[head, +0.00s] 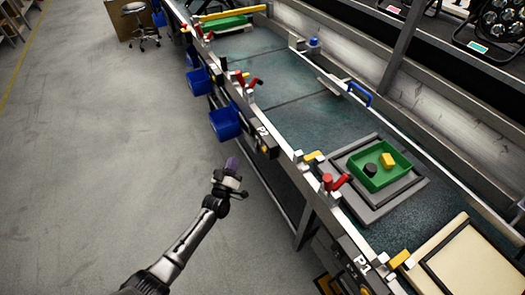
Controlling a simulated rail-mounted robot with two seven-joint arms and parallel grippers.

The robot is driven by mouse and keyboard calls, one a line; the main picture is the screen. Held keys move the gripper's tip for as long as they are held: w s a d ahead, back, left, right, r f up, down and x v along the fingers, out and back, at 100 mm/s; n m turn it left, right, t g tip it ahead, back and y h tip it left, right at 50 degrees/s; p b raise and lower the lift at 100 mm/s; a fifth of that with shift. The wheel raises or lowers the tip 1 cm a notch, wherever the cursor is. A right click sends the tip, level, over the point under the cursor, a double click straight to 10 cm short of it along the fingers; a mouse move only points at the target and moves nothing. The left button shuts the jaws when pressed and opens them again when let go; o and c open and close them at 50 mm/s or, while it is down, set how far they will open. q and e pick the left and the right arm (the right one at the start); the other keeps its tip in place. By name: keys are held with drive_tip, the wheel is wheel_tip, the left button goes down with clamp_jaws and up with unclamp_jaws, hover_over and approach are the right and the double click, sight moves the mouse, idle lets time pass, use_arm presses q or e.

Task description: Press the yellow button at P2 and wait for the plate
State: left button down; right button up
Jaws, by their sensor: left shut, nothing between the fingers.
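The P2 label (262,131) is on the near side of the conveyor line, right of a blue bin. A small yellow spot, seemingly the yellow button (264,149), shows on the dark box by this label. My left gripper (231,163) is shut and empty, over the floor, left of and apart from that box. A grey plate (355,205) carrying a green tray (365,181) sits on the line at the right, nearer P1 than P2. The tray holds a yellow block (388,160) and a black round piece (370,169). My right gripper is out of view.
Blue bins (225,122) hang from the line's near side. Red handles (253,83) stand along its edge. Another green tray (229,24) is at the far end. A beige board (470,255) lies at the lower right. The floor at the left is clear.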

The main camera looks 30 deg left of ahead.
sight(264, 150)
use_arm(q)
drive_tip(key=w+d+b, duration=0.3)
drive_tip(key=w+d, duration=0.1)
drive_tip(key=w, duration=0.3)
drive_tip(key=shift+w, duration=0.2)
idle(0.7)
idle(0.8)
drive_tip(key=shift+w+b, duration=0.1)
drive_tip(key=shift+b, duration=0.2)
idle(0.4)
drive_tip(key=shift+w+d, duration=0.2)
drive_tip(key=shift+w, duration=0.05)
drive_tip(key=shift+w, duration=0.1)
idle(0.5)
